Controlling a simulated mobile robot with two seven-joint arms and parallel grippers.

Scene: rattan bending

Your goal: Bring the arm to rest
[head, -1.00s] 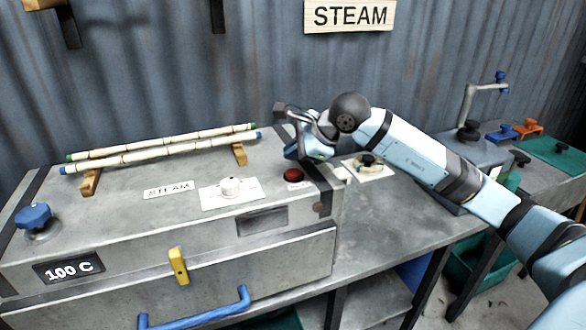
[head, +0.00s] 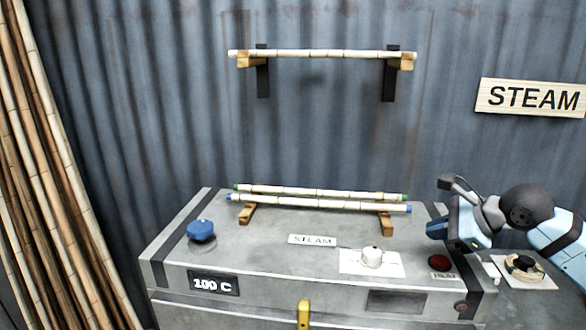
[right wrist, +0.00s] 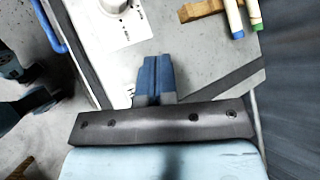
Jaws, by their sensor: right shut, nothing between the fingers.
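My right arm comes in from the right in the head view, bent at the wrist. Its gripper (head: 436,229) hangs over the right end of the steam box (head: 330,240), just behind the red heat button (head: 438,262). In the right wrist view the two blue fingers (right wrist: 156,78) are together with nothing between them, over the box's grey top.
Two rattan poles (head: 318,197) lie on wooden rests on the box. Another pole (head: 320,54) sits on wall brackets. Bamboo stalks (head: 45,180) lean at the left. A white knob (head: 372,256) and blue knob (head: 201,231) stand on the box.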

